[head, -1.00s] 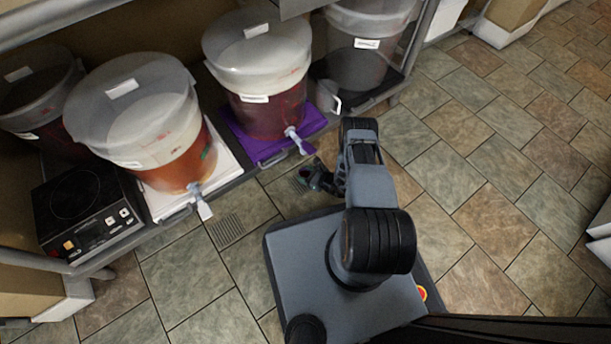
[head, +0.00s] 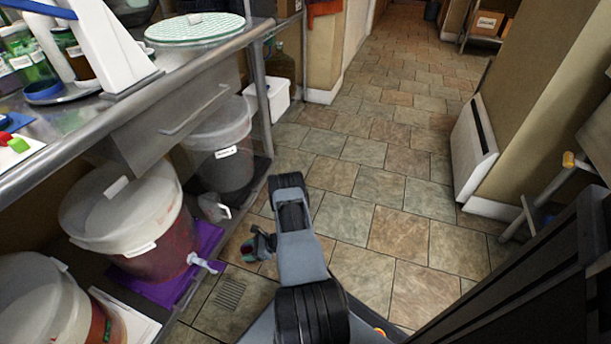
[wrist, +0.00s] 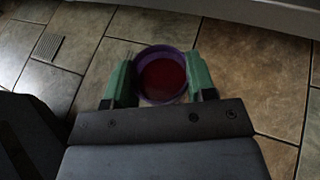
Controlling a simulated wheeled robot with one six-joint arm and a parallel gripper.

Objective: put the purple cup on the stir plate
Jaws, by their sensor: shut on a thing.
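The purple cup (wrist: 161,52) is in the wrist view, seen from above, with dark red liquid inside. My gripper (wrist: 160,82) is shut on it, with one green finger pad on each side. The cup is upright or nearly so, over the tiled floor. In the head view my gripper (head: 259,243) is at the end of the folded arm, low beside the shelf; the cup is too small and dark there to make out clearly. I cannot identify a stir plate in the current views.
A steel counter (head: 150,82) runs along the left. A bucket with a tap (head: 130,215) stands on a purple mat (head: 165,288) on the low shelf.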

